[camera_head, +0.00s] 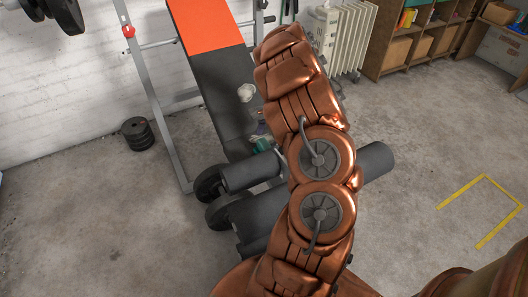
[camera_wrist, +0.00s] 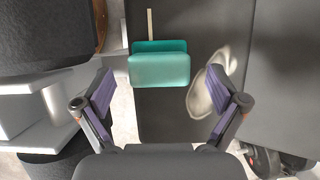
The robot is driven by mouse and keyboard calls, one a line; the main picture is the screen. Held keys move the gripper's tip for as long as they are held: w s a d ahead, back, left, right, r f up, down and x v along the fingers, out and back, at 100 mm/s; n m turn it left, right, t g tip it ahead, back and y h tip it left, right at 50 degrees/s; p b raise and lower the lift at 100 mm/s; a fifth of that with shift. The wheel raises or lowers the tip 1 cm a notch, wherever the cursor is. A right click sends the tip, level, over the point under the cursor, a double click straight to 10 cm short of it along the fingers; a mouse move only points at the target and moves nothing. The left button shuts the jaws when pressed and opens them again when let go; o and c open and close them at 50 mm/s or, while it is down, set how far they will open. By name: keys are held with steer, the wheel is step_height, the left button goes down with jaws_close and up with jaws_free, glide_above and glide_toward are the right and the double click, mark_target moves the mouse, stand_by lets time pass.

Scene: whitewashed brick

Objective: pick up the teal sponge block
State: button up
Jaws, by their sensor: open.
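The teal sponge block (camera_wrist: 160,70) lies on the dark bench pad in the wrist view, with a darker teal layer or piece showing along its far edge. It sits between the two fingers of my gripper (camera_wrist: 163,76), slightly beyond their middle. The fingers are spread wide, and I see gaps on both sides of the block. In the head view a small teal patch (camera_head: 262,144) shows on the bench beside my arm, partly covered. My gripper is hidden behind my arm there.
A pale crumpled thing (camera_wrist: 197,98) lies right of the block, close to the right finger. A thin light stick (camera_wrist: 149,24) is beyond the block. The weight bench (camera_head: 221,85) has padded rollers (camera_head: 250,172) near my arm. Weight plates (camera_head: 138,134) lie on the floor at left.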

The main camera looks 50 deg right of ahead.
steer(key=shift+x, duration=1)
steer(key=c, duration=1.3)
